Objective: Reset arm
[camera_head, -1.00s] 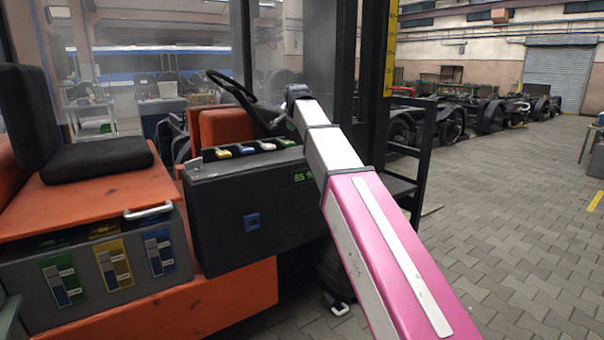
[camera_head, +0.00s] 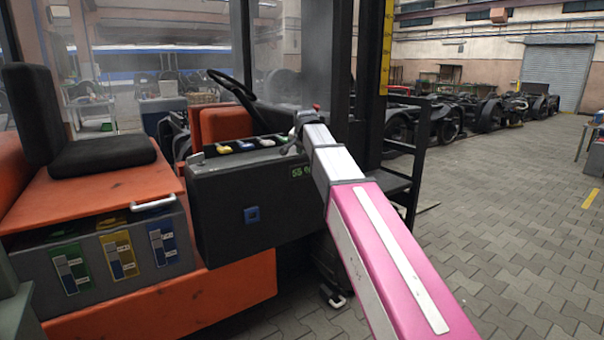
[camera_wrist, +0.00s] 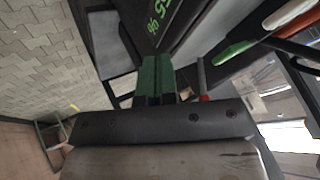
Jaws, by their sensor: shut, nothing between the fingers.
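My pink and white arm reaches from the lower right of the head view up toward the forklift's control box. The arm's end is near the box's top right edge. In the wrist view my gripper (camera_wrist: 158,80) shows as two green fingers close together, shut with nothing between them. The black control box (camera_head: 250,205) carries a green "55 %" display and coloured levers. The display (camera_wrist: 165,15) also shows at the top of the wrist view, beyond the fingers. I cannot tell whether the gripper touches the box.
The orange forklift (camera_head: 110,195) with a black seat (camera_head: 100,155) and steering wheel (camera_head: 235,88) fills the left. Its dark mast (camera_head: 340,65) stands behind my arm's end. The paved floor (camera_head: 510,220) on the right is open, with bogies (camera_head: 440,120) along the back.

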